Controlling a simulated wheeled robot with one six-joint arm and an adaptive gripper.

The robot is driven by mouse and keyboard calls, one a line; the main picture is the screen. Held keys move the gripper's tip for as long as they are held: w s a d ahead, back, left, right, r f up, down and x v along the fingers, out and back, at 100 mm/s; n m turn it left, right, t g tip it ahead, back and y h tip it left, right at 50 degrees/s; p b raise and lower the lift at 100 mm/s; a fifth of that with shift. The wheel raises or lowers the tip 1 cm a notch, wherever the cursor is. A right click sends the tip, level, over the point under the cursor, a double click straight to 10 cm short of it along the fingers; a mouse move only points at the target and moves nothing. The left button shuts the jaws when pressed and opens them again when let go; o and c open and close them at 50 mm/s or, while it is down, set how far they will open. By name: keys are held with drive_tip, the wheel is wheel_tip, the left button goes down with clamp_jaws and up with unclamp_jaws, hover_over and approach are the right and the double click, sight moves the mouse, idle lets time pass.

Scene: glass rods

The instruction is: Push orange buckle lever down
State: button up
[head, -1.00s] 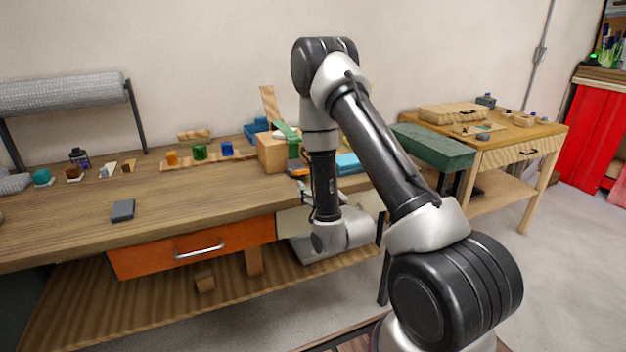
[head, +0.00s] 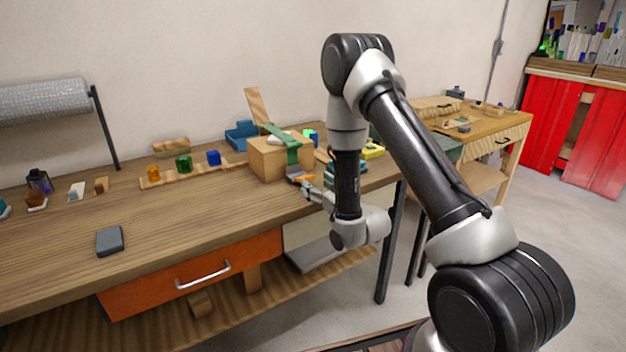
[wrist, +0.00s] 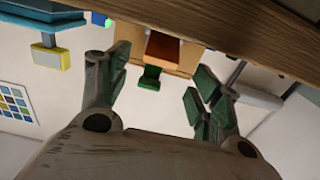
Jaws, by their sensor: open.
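The orange buckle lever (head: 301,179) sits low on the front of a wooden box (head: 266,164) with a green strap (head: 291,152) over it. My gripper (head: 318,192) is just in front of the lever at the bench's front edge, small and partly hidden by my wrist. In the wrist view the orange lever (wrist: 162,46) lies beyond my fingertips, between their lines, with a green strap part (wrist: 150,78) beside it. My gripper (wrist: 160,88) is open with nothing between its fingers. I cannot tell whether any finger touches the lever.
The wooden bench (head: 190,215) runs along the wall, with a dark block (head: 109,241) near its front. Coloured blocks on a wooden strip (head: 195,172) and a blue holder (head: 242,134) stand left of the box. The bench edge (wrist: 180,18) crosses the top of the wrist view.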

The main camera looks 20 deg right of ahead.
sight(309, 179)
drive_tip(key=shift+x, duration=2.35)
